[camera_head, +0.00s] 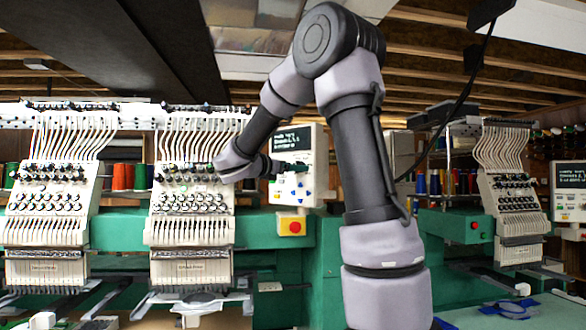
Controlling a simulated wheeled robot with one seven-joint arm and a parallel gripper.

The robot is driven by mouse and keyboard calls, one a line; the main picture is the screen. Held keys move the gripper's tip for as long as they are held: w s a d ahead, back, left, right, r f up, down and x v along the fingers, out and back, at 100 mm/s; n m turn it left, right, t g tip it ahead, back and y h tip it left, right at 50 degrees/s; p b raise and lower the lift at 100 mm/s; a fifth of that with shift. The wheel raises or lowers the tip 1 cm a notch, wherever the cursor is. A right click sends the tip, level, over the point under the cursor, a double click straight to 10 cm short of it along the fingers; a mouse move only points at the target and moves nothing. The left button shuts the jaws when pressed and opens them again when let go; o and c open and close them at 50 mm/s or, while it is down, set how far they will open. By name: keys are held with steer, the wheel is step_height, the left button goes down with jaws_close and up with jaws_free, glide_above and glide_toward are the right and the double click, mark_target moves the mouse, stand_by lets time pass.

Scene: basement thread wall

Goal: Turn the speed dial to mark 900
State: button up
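A pale control panel (312,147) stands at the picture's middle, with a dark screen, small blue buttons and white text too small to read. My gripper (293,167) reaches in from the left, in front of the panel just below its screen. Its dark fingers are small and seen from the side, so I cannot tell whether they are open or shut. I cannot make out the speed dial or its marks; my gripper covers part of the panel. I cannot tell whether the fingers touch the panel.
A red button on a yellow box (291,225) sits below the panel. Embroidery heads (191,215) with many threads stand at the left, above a green machine body (275,236). Another head (515,200) and a second panel (570,191) stand at the right.

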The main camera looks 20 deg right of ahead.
steer(key=shift+d, duration=0.1)
jaws_close()
steer(key=shift+m, duration=0.3)
steer(key=m, duration=2)
steer(key=shift+m, duration=0.4)
stand_by(0.4)
